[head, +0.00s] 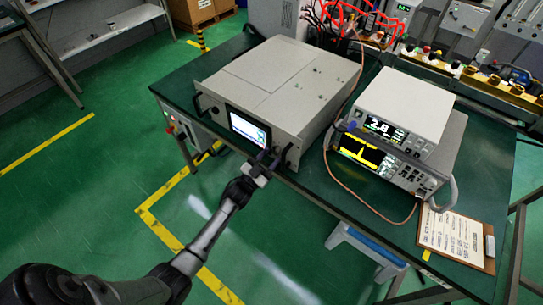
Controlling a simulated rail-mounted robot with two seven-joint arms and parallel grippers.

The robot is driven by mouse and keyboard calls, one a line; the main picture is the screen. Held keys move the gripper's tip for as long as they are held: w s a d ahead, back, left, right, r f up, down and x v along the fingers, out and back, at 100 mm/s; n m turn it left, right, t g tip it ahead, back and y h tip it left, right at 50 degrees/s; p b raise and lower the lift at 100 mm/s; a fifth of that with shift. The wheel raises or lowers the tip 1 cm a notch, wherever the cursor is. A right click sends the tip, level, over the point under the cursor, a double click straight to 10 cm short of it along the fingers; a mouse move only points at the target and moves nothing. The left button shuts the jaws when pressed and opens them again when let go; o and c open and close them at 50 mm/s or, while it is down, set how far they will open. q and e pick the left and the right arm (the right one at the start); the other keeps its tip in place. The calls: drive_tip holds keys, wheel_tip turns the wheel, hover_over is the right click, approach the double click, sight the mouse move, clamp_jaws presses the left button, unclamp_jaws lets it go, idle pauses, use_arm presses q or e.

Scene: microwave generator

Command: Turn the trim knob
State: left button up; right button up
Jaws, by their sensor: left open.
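The microwave generator (275,80) is a large beige rack box on the green bench, with a lit screen (247,128) and dark handles on its front panel. My left arm reaches up from the lower left. Its open gripper (264,164) is at the right part of the front panel, between the screen and the right handle (287,153). I cannot make out the trim knob; the gripper covers that part of the panel. Whether the fingers touch anything there is too small to tell. My right gripper is not in view.
Two stacked instruments (404,112) with lit displays stand right of the generator. An orange cable (343,190) loops over the bench front. A clipboard (452,233) lies at the right front corner. Red leads (345,15) hang at the back.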

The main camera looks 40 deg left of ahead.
use_arm(q)
drive_tip(key=shift+w+r, duration=0.1)
drive_tip(key=shift+w, duration=0.3)
drive_tip(key=shift+c, duration=0.2)
drive_tip(key=c, duration=0.6)
drive_tip(key=shift+m, duration=0.3)
